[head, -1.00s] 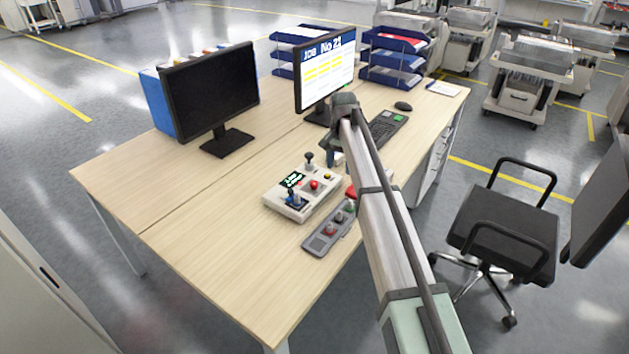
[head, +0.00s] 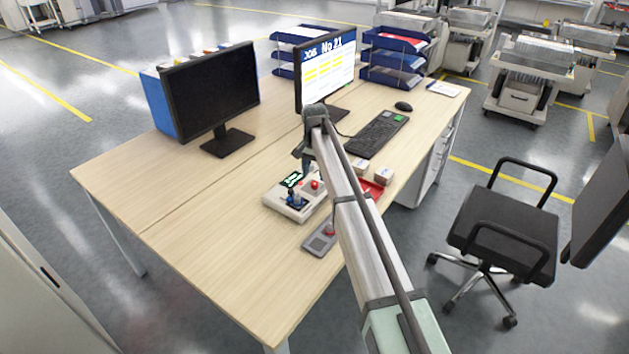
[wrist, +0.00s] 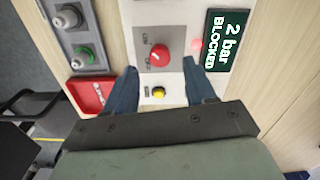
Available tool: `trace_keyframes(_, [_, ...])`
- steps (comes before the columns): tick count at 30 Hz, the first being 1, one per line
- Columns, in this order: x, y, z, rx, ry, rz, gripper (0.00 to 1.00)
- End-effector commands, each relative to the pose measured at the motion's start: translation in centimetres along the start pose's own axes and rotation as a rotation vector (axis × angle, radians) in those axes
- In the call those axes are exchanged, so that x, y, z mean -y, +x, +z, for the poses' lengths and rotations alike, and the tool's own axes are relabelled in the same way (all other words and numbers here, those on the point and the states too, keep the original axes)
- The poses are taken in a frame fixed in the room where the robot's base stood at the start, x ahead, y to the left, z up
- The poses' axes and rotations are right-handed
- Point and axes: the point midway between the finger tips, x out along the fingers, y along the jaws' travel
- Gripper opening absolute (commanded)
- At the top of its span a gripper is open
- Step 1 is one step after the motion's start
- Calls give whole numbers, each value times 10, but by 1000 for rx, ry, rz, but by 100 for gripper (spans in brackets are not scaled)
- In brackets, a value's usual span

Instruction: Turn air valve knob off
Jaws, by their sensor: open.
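In the wrist view a round red knob (wrist: 160,55) sits on a pale plate of the control box. It also shows on the box in the head view (head: 314,185). In the head view my arm hides part of the control box (head: 279,208).
A yellow button (wrist: 158,93) lies near the knob. A grey panel (head: 317,245) with knobs, a red tray (head: 372,189) with small boxes, and a keyboard (head: 376,135) are nearby. Two monitors (head: 212,92) stand behind. The desk's front left (head: 215,255) is clear.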

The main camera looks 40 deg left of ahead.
Motion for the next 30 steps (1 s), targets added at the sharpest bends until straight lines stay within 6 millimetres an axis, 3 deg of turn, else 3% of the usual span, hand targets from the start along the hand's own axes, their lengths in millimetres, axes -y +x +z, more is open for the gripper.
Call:
trace_keyframes(3, [0, 18, 0, 0, 0, 0, 55])
trace_keyframes(9, [0, 35, 0, 0, 0, 0, 55])
trace_keyframes(21, [0, 41, 0, -1, 0, -1, 55])
trace_keyframes(30, [0, 41, 0, -1, 0, 0, 28])
